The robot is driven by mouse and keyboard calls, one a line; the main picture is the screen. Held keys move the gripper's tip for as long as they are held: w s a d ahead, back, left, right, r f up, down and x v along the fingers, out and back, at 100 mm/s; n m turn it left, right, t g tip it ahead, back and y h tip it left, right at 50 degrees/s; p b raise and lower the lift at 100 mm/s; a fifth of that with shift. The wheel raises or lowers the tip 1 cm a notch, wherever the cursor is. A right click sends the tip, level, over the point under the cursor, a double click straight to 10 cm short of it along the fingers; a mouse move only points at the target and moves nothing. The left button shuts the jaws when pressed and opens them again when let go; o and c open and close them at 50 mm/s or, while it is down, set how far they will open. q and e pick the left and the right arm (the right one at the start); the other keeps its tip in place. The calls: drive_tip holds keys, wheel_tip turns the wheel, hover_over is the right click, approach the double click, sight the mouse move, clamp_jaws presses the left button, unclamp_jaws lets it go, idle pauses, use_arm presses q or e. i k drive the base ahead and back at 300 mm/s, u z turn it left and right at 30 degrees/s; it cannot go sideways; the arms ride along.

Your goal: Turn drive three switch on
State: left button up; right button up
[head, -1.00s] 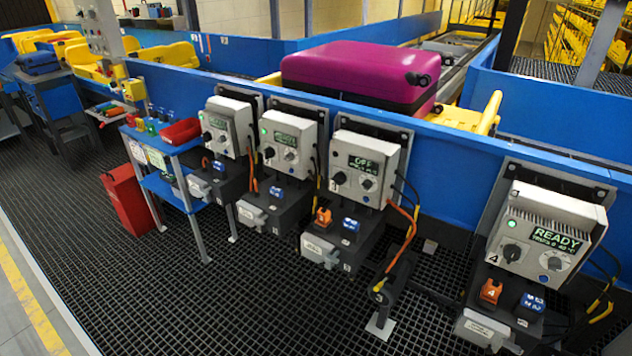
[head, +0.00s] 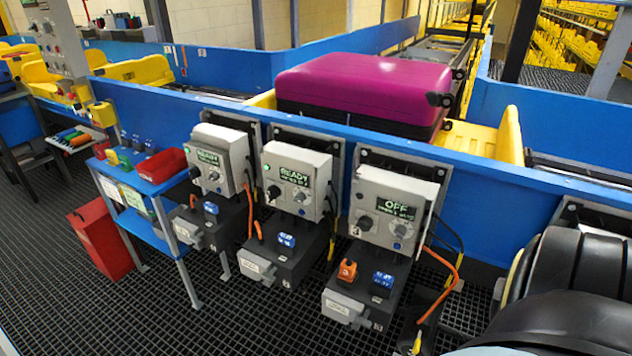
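Drive three (head: 425,190) is a light grey box on the blue conveyor wall, right of centre. Its display (head: 396,208) reads OFF. A black rotary switch (head: 365,223) is at the lower left of its front, with a dial (head: 400,230) to its right. The exact angle of the switch is too small to read. Below it, an orange connector (head: 347,270) and a blue connector (head: 382,284) sit on a dark box. A dark rounded part of my arm fills the lower right. Neither of my grippers shows.
Two similar drives (head: 295,178) and (head: 220,158) to the left read READY. A magenta suitcase (head: 365,85) lies on the conveyor behind. A blue table (head: 150,185) with a red bin (head: 162,166) stands left. Orange and black cables hang right of drive three.

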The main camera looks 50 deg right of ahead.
sight(365, 223)
drive_tip(key=z, duration=0.5)
drive_tip(key=i, duration=1)
drive_tip(key=z, duration=0.95)
